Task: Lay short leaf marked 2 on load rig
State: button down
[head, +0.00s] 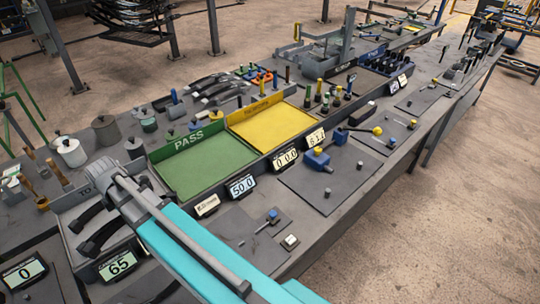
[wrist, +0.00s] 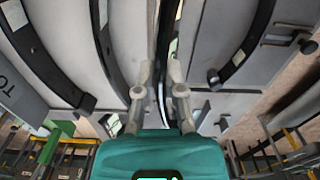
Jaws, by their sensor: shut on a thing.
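In the wrist view my gripper (wrist: 162,66) is shut on a dark, narrow leaf (wrist: 167,30) that runs lengthwise between its two pale fingers. No number can be read on this leaf. Other dark curved leaves lie on pale grey surfaces to its left (wrist: 117,60) and right (wrist: 248,45), some with white tags too small to read. In the head view, dark curved leaves (head: 97,238) lie in a grey tray (head: 75,213) at the lower left, beside my arm. My fingers are hidden there. I cannot tell which fixture is the load rig.
A green PASS tray (head: 205,162) and a yellow tray (head: 270,120) stand mid-bench. Displays reading 65 (head: 118,264) and 50.0 (head: 242,185) line the front. Canisters (head: 71,152) and tools crowd the left. A dark mat (head: 330,178) carries a blue tool (head: 317,158).

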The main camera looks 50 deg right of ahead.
jog(key=shift+f+b, duration=1.35)
jog(key=shift+f, duration=0.45)
jog(key=shift+s, duration=0.1)
